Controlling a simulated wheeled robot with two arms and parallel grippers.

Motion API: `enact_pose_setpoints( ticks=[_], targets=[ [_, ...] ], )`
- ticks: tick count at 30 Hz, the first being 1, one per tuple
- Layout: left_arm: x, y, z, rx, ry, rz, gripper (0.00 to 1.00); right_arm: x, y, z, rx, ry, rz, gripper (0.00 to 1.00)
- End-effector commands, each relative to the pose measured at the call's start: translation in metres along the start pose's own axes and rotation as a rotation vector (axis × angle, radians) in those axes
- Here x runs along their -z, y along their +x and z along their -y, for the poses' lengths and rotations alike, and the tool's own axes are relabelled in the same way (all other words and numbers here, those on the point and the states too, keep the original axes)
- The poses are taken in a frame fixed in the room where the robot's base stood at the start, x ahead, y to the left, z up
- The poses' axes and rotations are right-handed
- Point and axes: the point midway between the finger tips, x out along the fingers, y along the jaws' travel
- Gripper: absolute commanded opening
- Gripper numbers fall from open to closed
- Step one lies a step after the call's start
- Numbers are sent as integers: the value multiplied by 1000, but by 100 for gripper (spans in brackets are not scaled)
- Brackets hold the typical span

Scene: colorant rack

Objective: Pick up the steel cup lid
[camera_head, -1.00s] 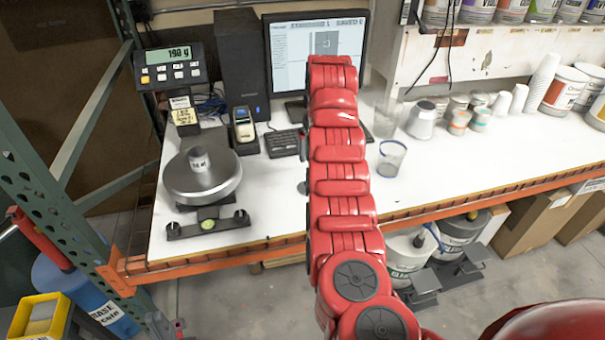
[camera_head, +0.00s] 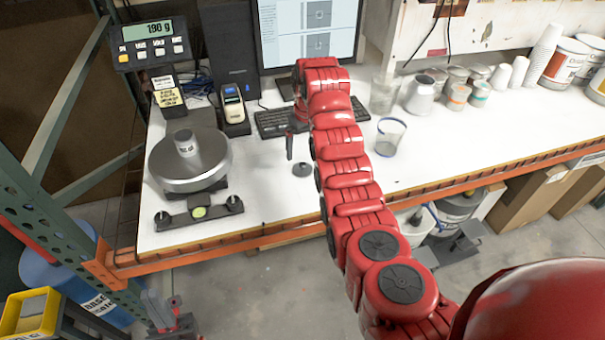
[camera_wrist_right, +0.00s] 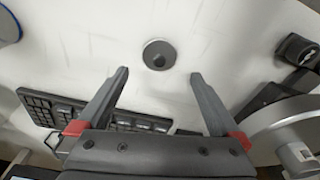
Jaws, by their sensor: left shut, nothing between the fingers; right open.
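The steel cup lid (camera_head: 302,170) looks like a small round grey disc with a dark knob at its centre. It lies flat on the white table, below the keyboard. My right gripper (camera_head: 290,150) points down above the table, close to the lid, its far finger partly hidden by the red arm. In the right wrist view the lid (camera_wrist_right: 159,54) lies just beyond and midway between the open fingertips (camera_wrist_right: 159,75), not touching them. My left gripper (camera_head: 165,312) is low at the left, below the table edge, shut and empty.
A keyboard (camera_head: 270,122) and handheld device (camera_head: 233,108) lie behind. The table around the lid is clear.

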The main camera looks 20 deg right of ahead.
Motion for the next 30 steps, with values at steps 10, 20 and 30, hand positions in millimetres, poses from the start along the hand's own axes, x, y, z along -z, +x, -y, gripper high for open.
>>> enact_pose_setpoints(
  ticks=[10, 20, 30],
  targets=[
    [4, 23, 1, 0, 0, -1, 0, 1, 29, 0, 0, 0, 2, 100],
    [7, 41, 2, 0, 0, -1, 0, 2, 69, 0, -1, 0, -1, 100],
    [7, 40, 2, 0, 0, -1, 0, 1, 74, 0, -1, 0, -2, 93]
  ],
)
